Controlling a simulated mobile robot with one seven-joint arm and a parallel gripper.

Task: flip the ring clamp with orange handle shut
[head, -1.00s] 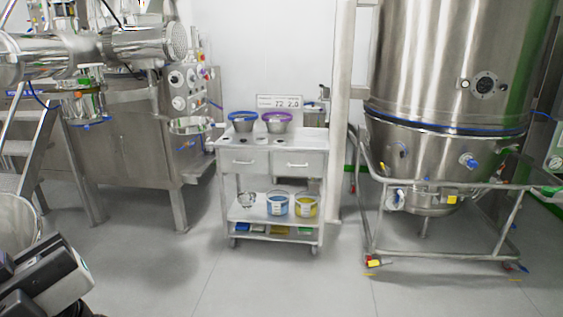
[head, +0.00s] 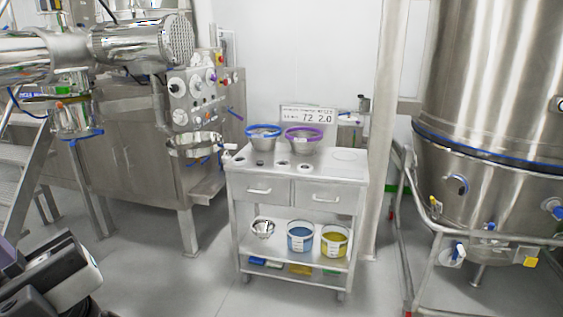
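A shiny metal fitting (head: 72,116) hangs under the horizontal steel cylinder at the left in the head view. A small orange-red spot (head: 60,104) shows on it, and a blue strip (head: 85,134) runs near its lower end. I cannot tell whether the orange-red spot is the handle of the ring clamp, or whether a clamp there is open or shut. Part of my arm (head: 62,275) shows at the lower left, well apart from the fitting. No gripper fingers are visible.
A steel trolley (head: 300,192) stands in the middle with blue- and purple-rimmed bowls on top and tubs below. A steel ring (head: 194,143) juts out from the machine beside it. A large steel vessel (head: 490,80) in a railed frame stands at right. The floor in front is clear.

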